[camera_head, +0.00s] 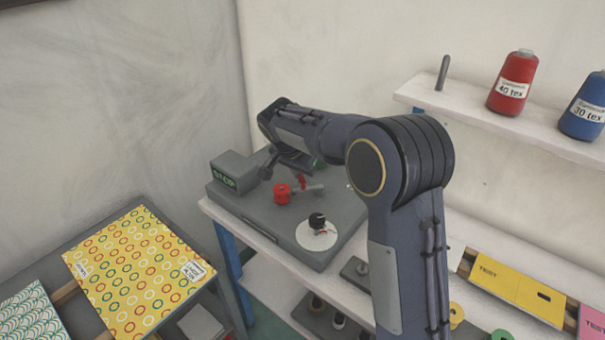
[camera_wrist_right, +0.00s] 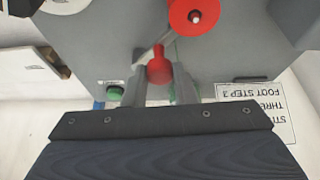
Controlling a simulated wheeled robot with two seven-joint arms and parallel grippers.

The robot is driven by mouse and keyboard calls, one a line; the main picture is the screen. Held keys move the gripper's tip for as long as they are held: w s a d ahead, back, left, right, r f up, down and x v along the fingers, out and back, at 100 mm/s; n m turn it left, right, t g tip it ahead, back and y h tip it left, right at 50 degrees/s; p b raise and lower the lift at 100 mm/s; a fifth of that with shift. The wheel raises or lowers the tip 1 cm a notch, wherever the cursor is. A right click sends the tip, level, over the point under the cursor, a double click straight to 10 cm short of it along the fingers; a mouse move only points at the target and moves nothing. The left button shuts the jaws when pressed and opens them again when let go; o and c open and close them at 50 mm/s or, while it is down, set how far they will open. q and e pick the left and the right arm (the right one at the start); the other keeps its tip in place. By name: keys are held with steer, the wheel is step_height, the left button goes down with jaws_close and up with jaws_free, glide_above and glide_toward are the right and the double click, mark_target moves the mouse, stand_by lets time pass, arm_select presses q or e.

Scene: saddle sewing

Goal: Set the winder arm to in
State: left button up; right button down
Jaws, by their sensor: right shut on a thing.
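The winder arm, a small lever with a red knob, shows in the head view (camera_head: 301,181) on the grey machine top. In the right wrist view its red knob (camera_wrist_right: 158,68) lies between my right fingertips. My right gripper (camera_wrist_right: 160,88) is shut on this knob. In the head view the right gripper (camera_head: 288,168) reaches down from above, partly hidden by its own wrist. A larger red round part (camera_head: 282,193) stands beside the lever, and shows with a pale centre pin in the wrist view (camera_wrist_right: 193,14). My left gripper is not in view.
A grey box with a green STOP display (camera_head: 232,175) stands at the machine's left corner. A white dial with a black knob (camera_head: 317,222) is in front. A shelf at right holds red (camera_head: 513,84) and blue (camera_head: 585,108) thread cones. A patterned yellow sheet (camera_head: 138,268) lies at left.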

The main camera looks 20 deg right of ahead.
steer(key=c, duration=1.2)
jaws_free()
steer(key=v, duration=0.7)
steer(key=shift+a+r, duration=0.1)
steer(key=shift+r, duration=0.3)
steer(key=s+d+f+n+t+y, duration=0.2)
steer(key=s+n+y, duration=0.5)
steer(key=s, duration=1.8)
steer(key=s+a+f+n, duration=0.1)
steer(key=s, duration=0.1)
steer(key=s+a+f+n, duration=0.1)
steer(key=s, duration=0.2)
steer(key=s+a+f+t, duration=0.1)
steer(key=s+a+f, duration=0.1)
steer(key=s, duration=0.1)
steer(key=shift+s+f+n+y, duration=0.1)
steer(key=shift+s+n+y, duration=0.05)
steer(key=shift+n+y, duration=0.2)
